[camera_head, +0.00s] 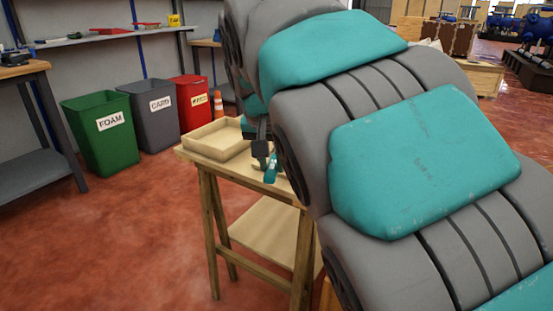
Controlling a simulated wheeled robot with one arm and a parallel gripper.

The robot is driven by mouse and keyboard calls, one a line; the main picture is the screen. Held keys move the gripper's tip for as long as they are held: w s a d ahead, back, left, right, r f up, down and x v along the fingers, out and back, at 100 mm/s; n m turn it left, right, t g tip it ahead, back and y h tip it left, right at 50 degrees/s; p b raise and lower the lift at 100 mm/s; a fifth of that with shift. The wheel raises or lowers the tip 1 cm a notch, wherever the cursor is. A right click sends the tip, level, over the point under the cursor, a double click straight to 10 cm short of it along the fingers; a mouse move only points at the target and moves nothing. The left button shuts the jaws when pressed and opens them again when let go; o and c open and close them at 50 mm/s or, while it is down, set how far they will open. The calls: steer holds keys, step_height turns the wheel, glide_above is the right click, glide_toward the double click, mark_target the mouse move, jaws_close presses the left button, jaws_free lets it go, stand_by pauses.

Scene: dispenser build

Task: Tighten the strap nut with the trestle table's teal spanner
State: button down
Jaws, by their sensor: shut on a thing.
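The trestle table (221,179) is wooden and stands in the middle of the view, its right part hidden behind my arm. A small teal thing, seemingly the teal spanner (271,170), shows at the tabletop's right part. My gripper (267,160) is at that spot over the table and is shut on it. The view is small and my arm covers much, so I cannot tell whether the spanner touches the tabletop. I see no strap nut.
A shallow wooden tray (213,150) lies on the table, left of my gripper. Green (104,143), grey (157,125) and red (196,118) bins and an orange cone (219,107) stand behind. A workbench (38,128) is at the left. Red floor between is clear.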

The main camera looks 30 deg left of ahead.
steer(key=shift+a, duration=0.25)
stand_by(0.3)
steer(key=shift+s+a+m+h+p, duration=0.25)
steer(key=shift+a+m+h+p, duration=0.35)
steer(key=shift+a+m, duration=0.65)
steer(key=shift+a+m+h, duration=0.3)
steer(key=shift+a+m, duration=0.75)
steer(key=shift+a, duration=0.15)
steer(key=shift+d+f+b, duration=0.15)
steer(key=shift+b, duration=0.15)
steer(key=shift+d+n+b, duration=0.35)
steer(key=shift+n+b, duration=0.05)
steer(key=shift+b, duration=0.05)
